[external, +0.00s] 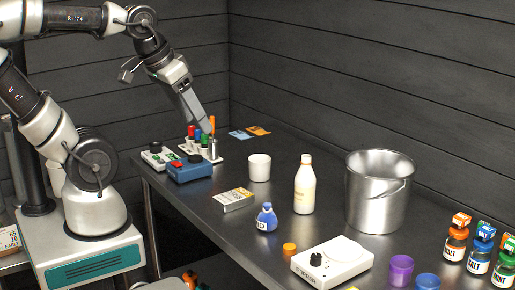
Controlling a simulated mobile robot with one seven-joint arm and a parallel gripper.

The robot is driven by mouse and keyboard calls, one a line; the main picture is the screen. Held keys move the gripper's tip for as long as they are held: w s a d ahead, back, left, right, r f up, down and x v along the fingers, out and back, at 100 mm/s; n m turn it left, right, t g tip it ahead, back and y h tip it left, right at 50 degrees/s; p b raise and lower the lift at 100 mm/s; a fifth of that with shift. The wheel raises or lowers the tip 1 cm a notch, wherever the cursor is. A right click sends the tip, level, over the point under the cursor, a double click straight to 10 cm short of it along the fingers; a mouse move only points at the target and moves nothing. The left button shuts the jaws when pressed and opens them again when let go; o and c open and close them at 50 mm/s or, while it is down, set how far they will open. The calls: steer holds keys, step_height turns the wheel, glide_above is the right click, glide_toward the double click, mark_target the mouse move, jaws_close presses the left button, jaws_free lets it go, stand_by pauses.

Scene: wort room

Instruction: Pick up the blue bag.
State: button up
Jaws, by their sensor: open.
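The blue bag (267,218) stands upright on the metal table, near its front edge. It is small, with a gathered neck and a white label. My gripper (207,128) is well behind and to the left of the bag, pointing down beside a rack of coloured-topped items (203,147). It is open, and I see nothing held in it. Whether its tips touch the rack I cannot tell. Nothing covers the bag in this view.
A blue device (189,169) is left.

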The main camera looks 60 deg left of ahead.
steer(key=shift+c, duration=0.3)
steer(key=n+g+h+p, duration=0.1)
steer(key=n+g+h, duration=0.45)
steer(key=n, duration=1.25)
glide_above(267, 215)
steer(key=w+a, duration=0.1)
steer(key=a, duration=0.7)
step_height(267, 215, down, 14)
steer(key=shift+y, duration=0.55)
steer(key=x, duration=1.6)
steer(key=shift+d+f, duration=0.25)
steer(key=shift+f, duration=0.05)
steer(key=shift+c, duration=0.4)
steer(key=c, duration=1)
